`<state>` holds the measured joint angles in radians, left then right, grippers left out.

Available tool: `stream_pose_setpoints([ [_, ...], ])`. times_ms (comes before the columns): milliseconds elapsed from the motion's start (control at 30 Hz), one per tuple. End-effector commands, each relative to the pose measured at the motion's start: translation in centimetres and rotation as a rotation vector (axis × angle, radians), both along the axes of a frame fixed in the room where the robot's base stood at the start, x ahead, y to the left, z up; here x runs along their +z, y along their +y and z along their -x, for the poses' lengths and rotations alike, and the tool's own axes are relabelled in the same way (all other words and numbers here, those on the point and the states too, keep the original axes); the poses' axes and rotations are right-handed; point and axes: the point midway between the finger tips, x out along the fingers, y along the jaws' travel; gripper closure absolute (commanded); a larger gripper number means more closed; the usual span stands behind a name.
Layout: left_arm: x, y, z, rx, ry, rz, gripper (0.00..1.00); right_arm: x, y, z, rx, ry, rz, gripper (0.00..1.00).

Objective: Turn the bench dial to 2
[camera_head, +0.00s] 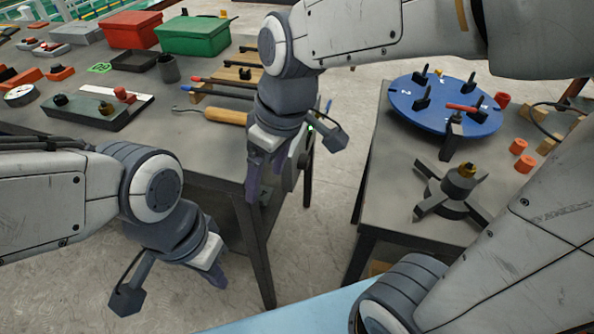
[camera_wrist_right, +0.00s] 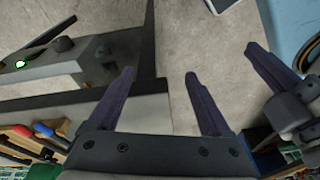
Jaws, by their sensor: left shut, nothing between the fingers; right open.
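The bench dial is a dark round knob (camera_wrist_right: 64,44) on a grey control box (camera_wrist_right: 100,68), beside a lit green lamp (camera_wrist_right: 20,63) in the right wrist view. In the head view the box (camera_head: 296,158) is fixed at the bench's right edge, partly behind my right gripper; the knob's setting cannot be read. My right gripper (camera_head: 264,188) is open and empty in front of the bench edge. In its wrist view the fingers (camera_wrist_right: 159,76) stand apart from the knob, which is to their left. My left gripper (camera_head: 217,278) is shut and empty, low in front of the bench.
The left bench (camera_head: 205,150) holds a wooden-handled tool (camera_head: 226,117), a grey fixture plate (camera_head: 95,108), and red (camera_head: 132,30) and green (camera_head: 192,36) boxes.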

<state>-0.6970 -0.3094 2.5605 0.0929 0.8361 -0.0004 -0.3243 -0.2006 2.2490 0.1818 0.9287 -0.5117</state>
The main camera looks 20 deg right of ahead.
Motion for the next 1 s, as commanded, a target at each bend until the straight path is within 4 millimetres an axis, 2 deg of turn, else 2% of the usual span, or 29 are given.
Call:
stream_pose_setpoints([
  [33, -4.1, 0.0, 0.0, 0.0, 0.0, 0.0, 1.0, -3.0, -1.2, -2.1, 0.001, -0.031, -0.008, 0.18],
  [200, -10.4, 0.0, 0.0, 0.0, -0.001, 0.001, 1.0, -5.7, -5.6, -7.5, 0.059, -0.136, -0.014, 0.18],
  [400, -16.0, 0.0, 0.0, 0.0, -0.001, 0.001, 1.0, -7.8, -11.6, -11.8, 0.125, -0.252, 0.018, 0.18],
  [500, -17.6, 0.0, 0.0, 0.0, -0.001, 0.001, 1.0, -8.2, -13.7, -12.9, 0.15, -0.289, 0.035, 0.18],
  [633, -18.4, 0.0, 0.0, 0.0, -0.001, 0.001, 1.0, -8.2, -15.2, -13.5, 0.171, -0.317, 0.05, 0.18],
  [767, -18.8, 0.0, 0.0, 0.0, -0.001, 0.001, 1.0, -8.9, -15.4, -13.9, 0.18, -0.321, 0.054, 0.18],
  [1000, -20.7, 0.0, 0.0, 0.0, -0.001, 0.001, 1.0, -12.8, -14.5, -15.5, 0.181, -0.319, 0.053, 0.18],
])
